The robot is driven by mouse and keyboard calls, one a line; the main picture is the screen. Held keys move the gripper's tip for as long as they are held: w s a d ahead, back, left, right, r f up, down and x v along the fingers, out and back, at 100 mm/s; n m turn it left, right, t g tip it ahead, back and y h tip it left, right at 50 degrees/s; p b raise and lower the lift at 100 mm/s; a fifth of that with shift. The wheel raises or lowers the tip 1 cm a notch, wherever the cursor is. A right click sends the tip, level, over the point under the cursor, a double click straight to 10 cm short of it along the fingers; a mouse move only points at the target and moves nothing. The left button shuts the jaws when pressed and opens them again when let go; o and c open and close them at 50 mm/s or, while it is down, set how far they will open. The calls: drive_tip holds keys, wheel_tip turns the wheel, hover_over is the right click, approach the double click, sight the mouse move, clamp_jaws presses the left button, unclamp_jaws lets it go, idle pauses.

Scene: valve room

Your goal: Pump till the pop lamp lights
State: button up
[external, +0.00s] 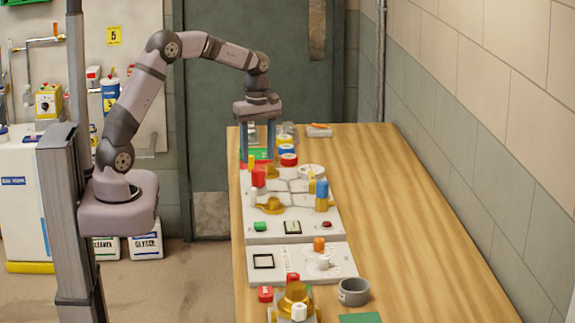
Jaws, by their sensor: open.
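My gripper (257,157) points down with its two blue fingers apart, over the far left part of the bench. A red knob or cylinder (258,177) and a small orange post (251,162) show at or just below the fingertips; I cannot tell whether the fingers touch either. They stand on a white panel (290,238) with yellow fittings, a green button (260,227) and a small red round part (326,225). I cannot tell for sure which part is the pump or the pop lamp, and no part clearly glows.
A second white panel (335,275) with an orange knob (319,244) lies nearer. A yellow fitting (296,297), a grey cup (354,291) and a green pad (360,318) are at the near end. The wooden bench (420,240) is clear on the right.

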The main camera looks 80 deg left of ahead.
sight(258, 170)
drive_tip(key=shift+f+p, duration=0.8)
drive_tip(key=shift+f, duration=2.5)
drive_tip(key=c, duration=1)
